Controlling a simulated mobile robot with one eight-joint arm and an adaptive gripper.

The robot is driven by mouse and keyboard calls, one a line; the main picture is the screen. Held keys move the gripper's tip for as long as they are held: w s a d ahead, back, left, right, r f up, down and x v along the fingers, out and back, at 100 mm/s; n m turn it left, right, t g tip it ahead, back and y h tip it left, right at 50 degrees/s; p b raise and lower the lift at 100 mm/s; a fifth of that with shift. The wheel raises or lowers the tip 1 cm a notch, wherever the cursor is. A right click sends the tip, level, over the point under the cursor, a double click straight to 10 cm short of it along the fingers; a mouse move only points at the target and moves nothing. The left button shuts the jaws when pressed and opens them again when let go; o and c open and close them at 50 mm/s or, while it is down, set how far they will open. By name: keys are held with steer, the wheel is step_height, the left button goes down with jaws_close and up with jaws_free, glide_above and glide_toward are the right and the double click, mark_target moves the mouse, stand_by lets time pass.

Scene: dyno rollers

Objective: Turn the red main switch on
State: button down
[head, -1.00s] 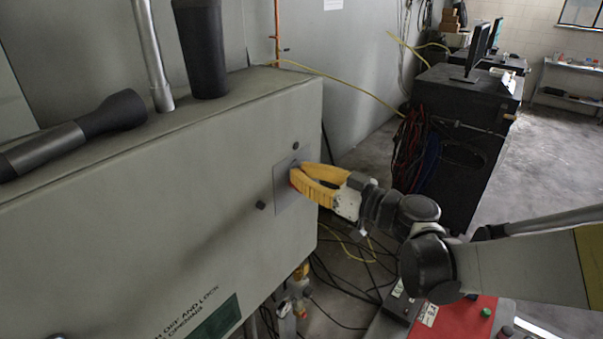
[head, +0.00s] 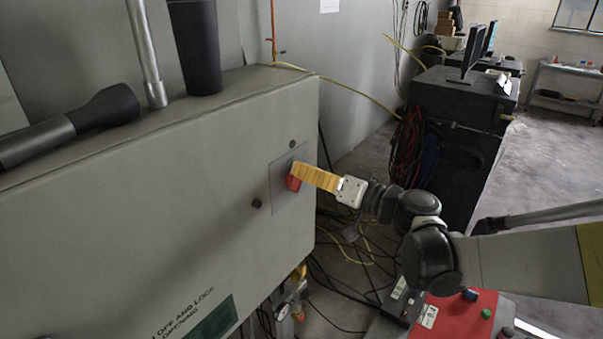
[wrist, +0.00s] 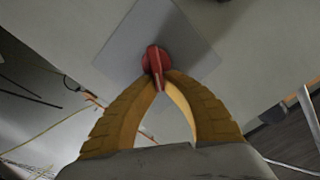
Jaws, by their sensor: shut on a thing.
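The red main switch (head: 293,183) sits on a grey square plate (head: 281,204) on the right part of the cabinet's front. In the wrist view the red switch (wrist: 156,62) shows a round base with a raised handle, and the plate (wrist: 190,35) lies behind it. My gripper (head: 303,175) has yellow fingers and reaches the switch from the right. In the wrist view my gripper (wrist: 161,82) is shut on the handle, one finger on each side. The fingers hide part of the switch in the head view.
The large grey-green cabinet (head: 130,190) fills the left. A torch-like dark tool (head: 75,125) lies on its top. A dark equipment cart (head: 455,100) with hanging cables stands behind my arm. Yellow and black cables lie on the floor to the right of the cabinet.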

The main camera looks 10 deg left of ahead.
steer(key=m, duration=0.3)
steer(key=f+m+b, duration=0.1)
steer(key=m, duration=0.3)
steer(key=w+f+m+b, duration=0.1)
steer(key=m, duration=0.3)
steer(key=shift+d, duration=0.1)
stand_by(0.4)
steer(key=c, duration=1.5)
jaws_free()
steer(key=shift+s+f, duration=0.1)
